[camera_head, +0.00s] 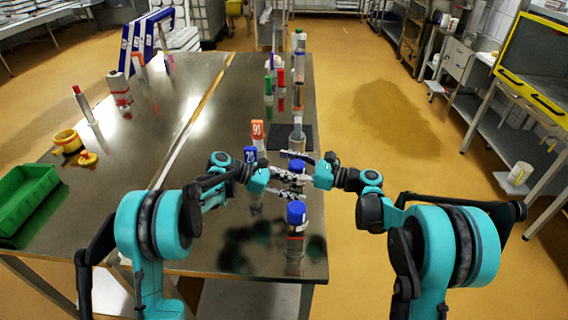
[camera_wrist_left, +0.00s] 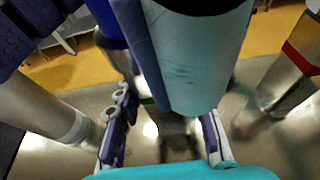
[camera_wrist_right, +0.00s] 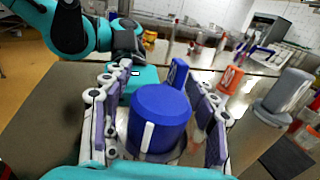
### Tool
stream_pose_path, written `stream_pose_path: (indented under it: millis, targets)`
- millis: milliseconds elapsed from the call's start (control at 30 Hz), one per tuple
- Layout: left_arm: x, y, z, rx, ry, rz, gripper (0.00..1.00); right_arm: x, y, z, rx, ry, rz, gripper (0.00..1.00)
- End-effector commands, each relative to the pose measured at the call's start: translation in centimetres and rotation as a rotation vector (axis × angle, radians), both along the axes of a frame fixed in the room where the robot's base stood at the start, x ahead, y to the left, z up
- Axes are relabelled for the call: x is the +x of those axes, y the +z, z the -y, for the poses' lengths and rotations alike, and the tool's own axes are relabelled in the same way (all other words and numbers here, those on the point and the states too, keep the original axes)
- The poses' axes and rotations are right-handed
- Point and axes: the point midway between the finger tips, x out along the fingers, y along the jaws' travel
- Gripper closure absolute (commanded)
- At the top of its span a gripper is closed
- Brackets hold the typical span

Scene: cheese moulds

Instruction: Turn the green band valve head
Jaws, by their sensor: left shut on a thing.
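The valve with the blue head (camera_head: 297,165) stands near the table's right edge, partly covered by both grippers. Its head (camera_wrist_right: 160,118), with a white mark, fills the middle of the right wrist view. A sliver of green band (camera_wrist_left: 147,100) shows in the left wrist view, above the metal body (camera_wrist_left: 176,128). My left gripper (camera_head: 297,182) is shut on the valve's body, below the head. My right gripper (camera_wrist_right: 160,125) is open, with its fingers either side of the blue head and a gap visible at the right finger.
A red-banded valve with a blue head (camera_head: 296,213) stands close in front. A grey cylinder (camera_wrist_right: 286,91) stands behind on a dark mat. An orange 90 card (camera_head: 258,132) and a blue 20 card (camera_head: 250,154) stand to the left. A green crate (camera_head: 22,212) is far left.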

Motion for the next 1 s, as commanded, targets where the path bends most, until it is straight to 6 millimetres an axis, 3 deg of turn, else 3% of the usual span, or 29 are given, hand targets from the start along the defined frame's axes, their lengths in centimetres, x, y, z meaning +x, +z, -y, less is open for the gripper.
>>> stream_pose_path:
  millis: [33,167,200,733,1000]
  targets:
    - [0.02,0.0,0.0,0.0,0.001,0.0,1.0,0.0,0.0,0.01,0.0,0.0,0.0,0.57]
    - [0.02,0.0,0.0,0.0,0.001,0.0,1.0,-0.01,0.0,0.02,0.0,0.0,0.0,0.91]
    - [0.02,0.0,0.0,0.0,0.0,0.0,1.0,-0.01,0.0,0.02,0.0,0.0,0.0,0.94]
    - [0.0,0.0,0.01,0.0,0.0,0.0,1.0,-0.01,-0.01,0.01,0.0,0.007,0.0,0.99]
    - [-0.02,0.0,0.03,0.0,-0.001,0.0,1.0,-0.27,-0.02,-0.13,0.0,0.106,0.0,0.99]
